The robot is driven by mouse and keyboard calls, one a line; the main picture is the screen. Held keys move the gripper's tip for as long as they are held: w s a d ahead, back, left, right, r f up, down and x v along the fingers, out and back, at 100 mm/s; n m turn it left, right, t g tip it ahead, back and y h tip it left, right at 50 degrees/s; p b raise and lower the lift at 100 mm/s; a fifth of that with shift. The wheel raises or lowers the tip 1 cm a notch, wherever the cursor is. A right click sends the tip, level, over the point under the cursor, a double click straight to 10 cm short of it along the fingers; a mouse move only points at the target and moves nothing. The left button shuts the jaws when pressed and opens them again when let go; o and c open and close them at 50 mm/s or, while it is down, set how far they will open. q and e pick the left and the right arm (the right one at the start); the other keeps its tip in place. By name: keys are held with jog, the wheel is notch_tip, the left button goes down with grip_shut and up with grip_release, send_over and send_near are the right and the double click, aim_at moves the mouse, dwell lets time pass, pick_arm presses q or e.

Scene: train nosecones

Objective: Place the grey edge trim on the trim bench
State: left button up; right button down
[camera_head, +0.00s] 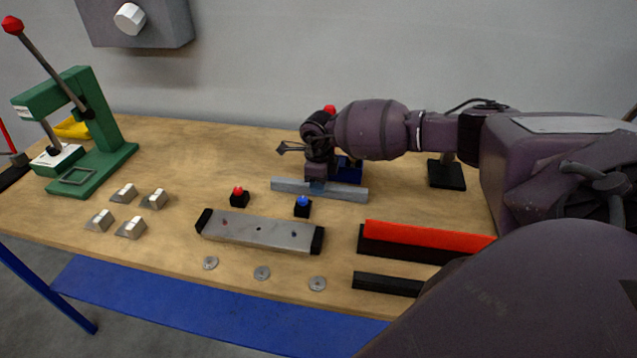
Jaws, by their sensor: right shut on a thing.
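The grey edge trim (343,193) is a long thin grey bar at the middle of the wooden bench (190,260). My right gripper (317,185) comes down on it from above and is shut around its middle. The trim lies roughly level, left to right in the view; I cannot tell whether it touches the bench top. The gripper's fingertips are mostly hidden by the wrist and the trim. My left gripper is not in view.
In front of the trim stand a red button block (238,197), a blue button block (303,207) and a grey plate with black ends (260,231). A red bar (428,236) and a black bar (386,284) lie right. A green press (85,135) and several metal blocks (129,228) are left.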

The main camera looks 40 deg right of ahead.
jog(key=shift+f, duration=0.1)
jog(key=c, duration=0.9)
grip_release()
jog(key=shift+c, duration=0.2)
jog(key=shift+r, duration=0.25)
notch_tip(320, 180, up, 12)
jog(key=shift+b, duration=0.3)
jog(key=shift+f, duration=0.1)
